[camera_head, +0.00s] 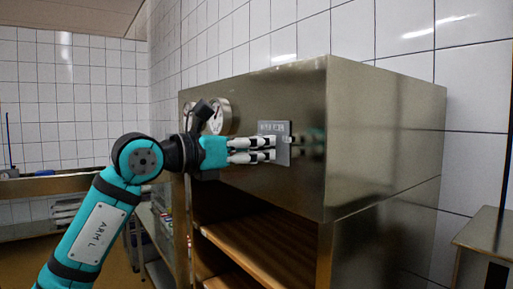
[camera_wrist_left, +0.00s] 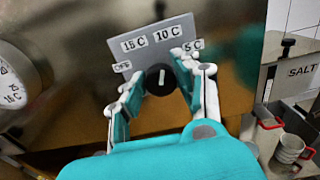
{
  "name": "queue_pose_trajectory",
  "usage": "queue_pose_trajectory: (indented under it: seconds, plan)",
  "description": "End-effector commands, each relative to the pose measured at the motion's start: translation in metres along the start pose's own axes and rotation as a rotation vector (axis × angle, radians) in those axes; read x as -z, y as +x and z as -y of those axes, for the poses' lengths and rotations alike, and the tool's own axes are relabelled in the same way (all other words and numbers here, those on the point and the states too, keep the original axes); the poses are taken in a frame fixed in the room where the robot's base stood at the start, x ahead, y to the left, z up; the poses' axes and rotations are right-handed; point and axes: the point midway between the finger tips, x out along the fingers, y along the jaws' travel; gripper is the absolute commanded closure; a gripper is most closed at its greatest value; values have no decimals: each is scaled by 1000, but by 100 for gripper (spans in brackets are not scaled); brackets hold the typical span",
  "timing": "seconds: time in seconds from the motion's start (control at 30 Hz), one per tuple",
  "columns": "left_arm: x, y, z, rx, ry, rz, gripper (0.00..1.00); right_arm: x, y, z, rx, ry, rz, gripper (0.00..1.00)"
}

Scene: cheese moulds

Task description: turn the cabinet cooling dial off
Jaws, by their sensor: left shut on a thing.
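The cooling dial is a round black knob (camera_wrist_left: 160,80) with a white pointer mark, on a grey plate (camera_wrist_left: 150,42) labelled OFF, 15 C, 10 C and 5 C. The pointer stands nearly upright in the left wrist view, roughly toward 10 C. In the head view the plate (camera_head: 284,128) is on the front of the steel cabinet (camera_head: 345,130), and the knob is hidden by the fingers. My left gripper (camera_head: 272,149) is shut on the dial, with one finger on each side of it in the left wrist view (camera_wrist_left: 160,76). My right gripper is not in view.
A round gauge (camera_head: 219,116) sits on the cabinet front left of the plate, close to my left wrist. Open wooden shelves (camera_head: 262,245) lie below.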

Motion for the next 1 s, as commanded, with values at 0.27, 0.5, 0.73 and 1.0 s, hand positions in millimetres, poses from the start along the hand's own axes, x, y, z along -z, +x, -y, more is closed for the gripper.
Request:
queue_pose_trajectory:
  seconds: [0.27,0.5,0.73,1.0]
  plan:
    - [1,0,-1,-2,-97,3,100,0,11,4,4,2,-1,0]
    - [2,-1,-2,-1,-290,5,100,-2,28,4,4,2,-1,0]
    - [2,-1,-2,-1,-508,6,100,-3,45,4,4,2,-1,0]
    - [2,-1,-3,0,-766,6,100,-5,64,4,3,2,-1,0]
